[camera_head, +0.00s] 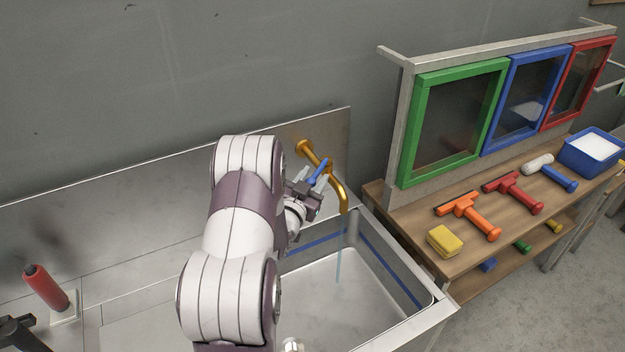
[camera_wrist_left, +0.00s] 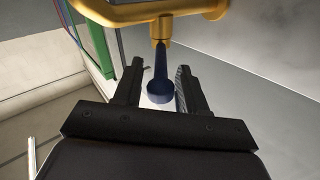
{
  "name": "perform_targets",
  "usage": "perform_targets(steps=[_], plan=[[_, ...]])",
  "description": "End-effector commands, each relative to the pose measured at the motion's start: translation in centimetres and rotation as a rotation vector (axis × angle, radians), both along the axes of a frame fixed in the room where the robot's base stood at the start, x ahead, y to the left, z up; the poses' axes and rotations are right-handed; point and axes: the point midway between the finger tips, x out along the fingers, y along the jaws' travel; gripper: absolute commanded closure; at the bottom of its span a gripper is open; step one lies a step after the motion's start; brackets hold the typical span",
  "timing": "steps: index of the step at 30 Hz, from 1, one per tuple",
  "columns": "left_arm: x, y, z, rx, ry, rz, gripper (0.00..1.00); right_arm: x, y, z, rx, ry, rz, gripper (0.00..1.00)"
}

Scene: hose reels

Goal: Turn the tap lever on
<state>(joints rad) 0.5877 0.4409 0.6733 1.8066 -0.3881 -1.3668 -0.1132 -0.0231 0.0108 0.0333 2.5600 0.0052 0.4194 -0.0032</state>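The brass tap (camera_head: 334,186) is mounted on the steel back panel above the sink. Its blue lever (camera_head: 318,173) points up and to the right in the head view. In the left wrist view, the lever (camera_wrist_left: 160,78) hangs from the brass body (camera_wrist_left: 150,12) and its round end lies between my fingers. My left gripper (camera_head: 309,192) is open around the lever, with a finger on each side; contact is hard to tell. A thin pale-blue stream (camera_head: 338,262) shows below the spout. My right gripper is out of view.
The steel sink (camera_head: 398,322) lies below the tap. To its right, a wooden bench (camera_head: 420,222) holds a yellow sponge (camera_head: 444,241), squeegees and a blue tub (camera_head: 590,156), with green, blue and red framed panes behind. A red cylinder (camera_head: 46,288) stands at left.

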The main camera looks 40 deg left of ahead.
Motion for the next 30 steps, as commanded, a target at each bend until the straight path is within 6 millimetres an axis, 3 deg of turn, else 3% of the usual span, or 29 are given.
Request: perform_targets(steps=[8, 22, 30], plan=[[-1.0, -0.1, -0.2, 0.000, 0.000, 0.001, 0.59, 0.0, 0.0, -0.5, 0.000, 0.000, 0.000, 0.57], [-10.8, -2.2, -0.3, 0.001, 0.001, 0.003, 0.59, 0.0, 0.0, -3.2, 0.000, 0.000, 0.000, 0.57], [-12.5, -2.7, 0.0, 0.000, -0.001, 0.001, 0.59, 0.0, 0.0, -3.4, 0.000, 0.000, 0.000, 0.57]])
